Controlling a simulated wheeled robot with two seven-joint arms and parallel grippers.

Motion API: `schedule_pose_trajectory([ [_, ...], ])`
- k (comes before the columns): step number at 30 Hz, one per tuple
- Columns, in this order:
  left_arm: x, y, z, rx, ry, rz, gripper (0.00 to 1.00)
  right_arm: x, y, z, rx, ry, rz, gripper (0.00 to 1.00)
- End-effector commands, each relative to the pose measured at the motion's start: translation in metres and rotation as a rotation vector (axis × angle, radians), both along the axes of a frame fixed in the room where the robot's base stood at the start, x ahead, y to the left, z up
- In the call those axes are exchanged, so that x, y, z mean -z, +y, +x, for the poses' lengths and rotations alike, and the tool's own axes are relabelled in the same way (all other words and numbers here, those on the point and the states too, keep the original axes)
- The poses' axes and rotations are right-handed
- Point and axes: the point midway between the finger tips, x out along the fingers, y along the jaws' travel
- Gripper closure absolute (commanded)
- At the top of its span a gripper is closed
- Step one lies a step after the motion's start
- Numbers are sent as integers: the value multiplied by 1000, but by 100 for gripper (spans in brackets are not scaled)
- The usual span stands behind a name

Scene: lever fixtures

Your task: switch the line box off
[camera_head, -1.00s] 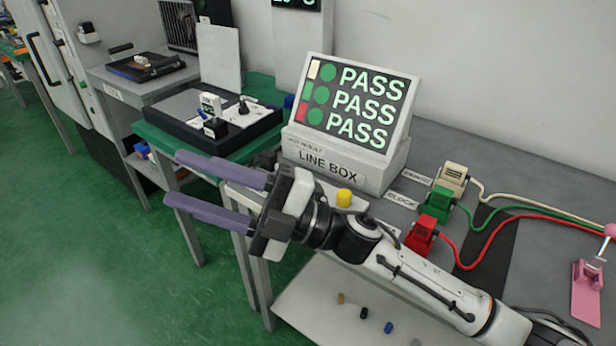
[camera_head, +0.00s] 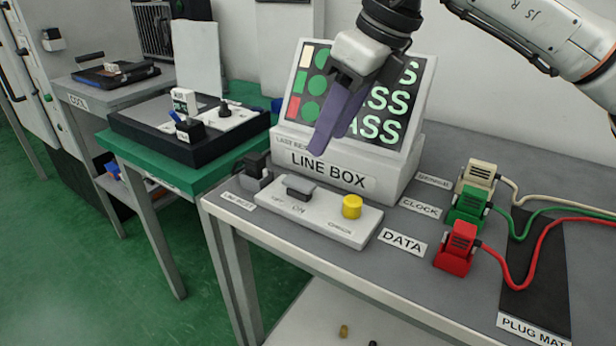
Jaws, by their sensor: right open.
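The line box (camera_head: 400,181) is a white console on the grey table, with a tilted screen (camera_head: 415,72) of coloured marks and PASS lines, partly hidden by my right arm. In front of it lies a white switch panel (camera_head: 330,228) with a dark grey switch (camera_head: 299,187) near small OFF and ON labels, and a yellow button (camera_head: 352,206). I cannot tell surely which label the switch is at. My right gripper (camera_head: 331,143) is open and empty, fingers pointing down in front of the screen, above and apart from the panel. My left gripper is out of view.
A black block (camera_head: 256,171) stands at the panel's left end. Cream (camera_head: 479,175), green (camera_head: 468,207) and red plugs (camera_head: 457,248) with cables stand to the right, by the dark plug mat (camera_head: 535,275). A green-topped table (camera_head: 180,178) holds a black tray at left.

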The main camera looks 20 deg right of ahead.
Motion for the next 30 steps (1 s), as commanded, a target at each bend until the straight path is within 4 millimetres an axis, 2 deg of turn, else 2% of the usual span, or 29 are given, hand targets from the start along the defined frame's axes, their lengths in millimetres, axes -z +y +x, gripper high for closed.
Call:
schedule_pose_trajectory([
  [5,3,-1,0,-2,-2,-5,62,23,4,6,2,3,-4,59],
  [12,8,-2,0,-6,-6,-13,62,65,16,20,0,3,-2,59],
  [16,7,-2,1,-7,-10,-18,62,80,20,26,0,1,-2,59],
  [21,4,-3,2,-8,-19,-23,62,91,24,29,-1,1,0,59],
  [30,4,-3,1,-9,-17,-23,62,92,24,30,-1,1,-1,61],
])
